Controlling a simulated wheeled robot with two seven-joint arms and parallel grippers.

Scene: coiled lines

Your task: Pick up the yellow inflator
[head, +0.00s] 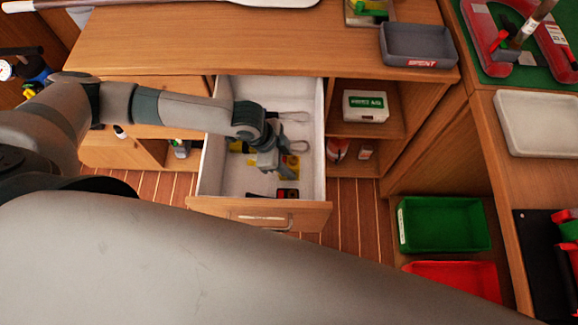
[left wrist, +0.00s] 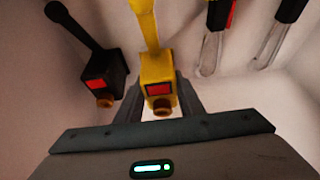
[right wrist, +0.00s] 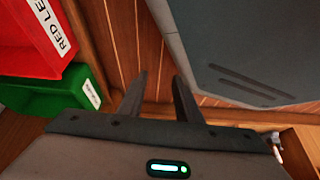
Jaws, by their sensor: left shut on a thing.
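The yellow inflator (left wrist: 156,70) shows in the left wrist view, with a red square on its body, a brassy round end and a long yellow stem. My left gripper (left wrist: 150,98) is shut on its body, one finger on each side. In the head view my left gripper (head: 270,162) reaches down inside the open white drawer (head: 312,180) and partly hides what it holds. My right gripper (right wrist: 158,85) is open and empty, with its fingers apart above the wooden floor.
A black inflator (left wrist: 108,72) lies left of the yellow one, close to my left finger. Tools with clear loops (left wrist: 212,52) lie to the right. The drawer walls surround my left gripper. A green bin (head: 445,224) and a red bin (head: 455,275) stand at right.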

